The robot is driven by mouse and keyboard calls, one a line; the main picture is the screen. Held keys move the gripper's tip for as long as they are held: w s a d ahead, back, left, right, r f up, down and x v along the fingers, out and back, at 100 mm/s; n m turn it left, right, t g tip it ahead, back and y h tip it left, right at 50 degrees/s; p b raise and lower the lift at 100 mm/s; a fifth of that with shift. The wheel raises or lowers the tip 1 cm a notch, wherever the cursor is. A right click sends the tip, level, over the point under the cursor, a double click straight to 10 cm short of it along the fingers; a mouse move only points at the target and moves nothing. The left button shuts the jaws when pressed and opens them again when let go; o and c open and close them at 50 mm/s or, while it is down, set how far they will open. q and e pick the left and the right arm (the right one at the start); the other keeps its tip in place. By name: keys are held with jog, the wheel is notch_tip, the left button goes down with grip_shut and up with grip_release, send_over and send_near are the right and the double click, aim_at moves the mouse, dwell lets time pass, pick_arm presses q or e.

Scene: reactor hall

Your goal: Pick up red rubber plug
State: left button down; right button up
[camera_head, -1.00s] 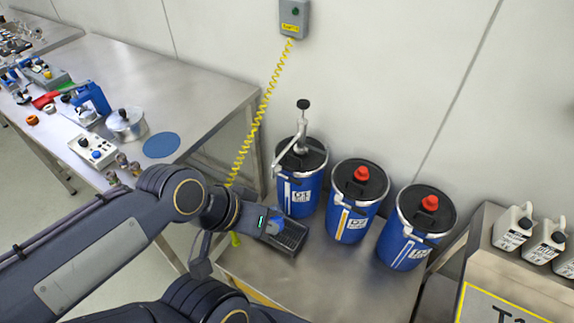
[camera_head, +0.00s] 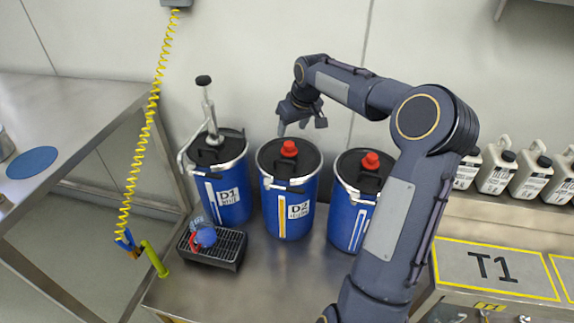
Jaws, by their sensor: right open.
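A red rubber plug (camera_head: 289,149) sits in the black lid of the middle blue drum D2 (camera_head: 285,215). A second red plug (camera_head: 371,161) sits in the lid of the blue drum on the right (camera_head: 350,208). My right gripper (camera_head: 299,127) is open, just above and behind the middle drum's plug. It points down, and no contact with the plug shows. Its arm comes in from the right and partly hides the right drum. My left gripper is not in view.
Drum D1 (camera_head: 225,195) on the left carries an upright hand pump (camera_head: 209,112). A black grated tray (camera_head: 222,251) with a blue and red part (camera_head: 204,237) lies before it. White jugs (camera_head: 496,172) stand at right. A yellow coiled cord (camera_head: 140,165) hangs at left.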

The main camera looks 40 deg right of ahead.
aim_at(290, 144)
jog(key=x, duration=0.5)
jog(key=d+x, duration=0.1)
jog(key=x, duration=0.2)
jog(key=shift+s+f+b, duration=0.15)
jog(key=shift+f+b, duration=0.15)
jog(key=shift+f, duration=0.05)
jog(key=c, duration=1)
jog(key=shift+r, duration=0.15)
jog(key=shift+c, duration=0.2)
